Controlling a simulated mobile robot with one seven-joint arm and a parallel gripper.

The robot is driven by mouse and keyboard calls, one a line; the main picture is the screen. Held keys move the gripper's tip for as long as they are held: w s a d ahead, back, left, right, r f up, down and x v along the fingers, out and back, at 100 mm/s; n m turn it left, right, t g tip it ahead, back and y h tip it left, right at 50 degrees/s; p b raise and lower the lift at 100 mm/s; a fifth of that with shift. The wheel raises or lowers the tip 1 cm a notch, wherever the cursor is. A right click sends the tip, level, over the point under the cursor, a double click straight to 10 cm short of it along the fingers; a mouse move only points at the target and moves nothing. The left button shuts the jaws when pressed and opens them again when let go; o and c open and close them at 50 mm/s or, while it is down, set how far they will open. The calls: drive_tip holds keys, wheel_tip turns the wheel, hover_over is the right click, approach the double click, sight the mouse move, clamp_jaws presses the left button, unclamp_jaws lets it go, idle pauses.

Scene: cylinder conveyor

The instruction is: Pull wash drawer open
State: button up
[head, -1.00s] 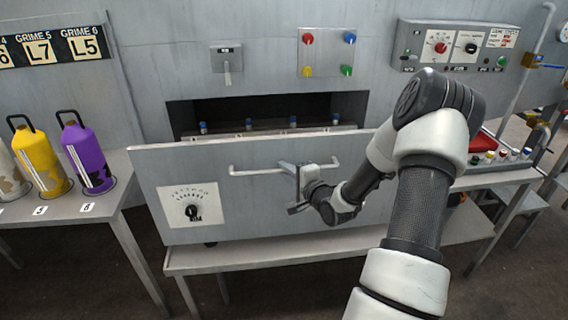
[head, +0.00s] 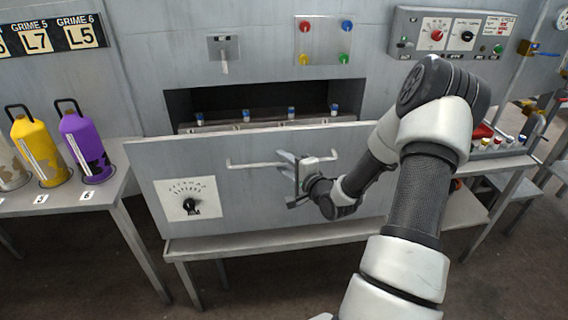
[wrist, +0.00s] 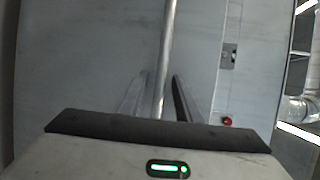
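The wash drawer (head: 245,205) has a wide grey front with a dial (head: 190,204) at its left, and stands partly out from the dark opening in the machine wall. Its long bar handle (head: 245,165) runs across the front, and the bar also shows in the wrist view (wrist: 166,50). My gripper (head: 289,165) is at the handle's right half. In the wrist view the bar passes between my two fingers (wrist: 160,95), which are closed around it. The finger contact itself is partly hidden by the gripper body.
Several blue-topped fittings (head: 292,113) show behind the drawer front. A table at left holds yellow (head: 37,150) and purple (head: 84,150) bottles. A low shelf (head: 225,244) lies beneath the drawer. Floor is clear in front at lower left.

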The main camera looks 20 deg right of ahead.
drive_tip(key=p+v, duration=0.1)
drive_tip(key=v, duration=1.6)
drive_tip(key=shift+s, duration=0.25)
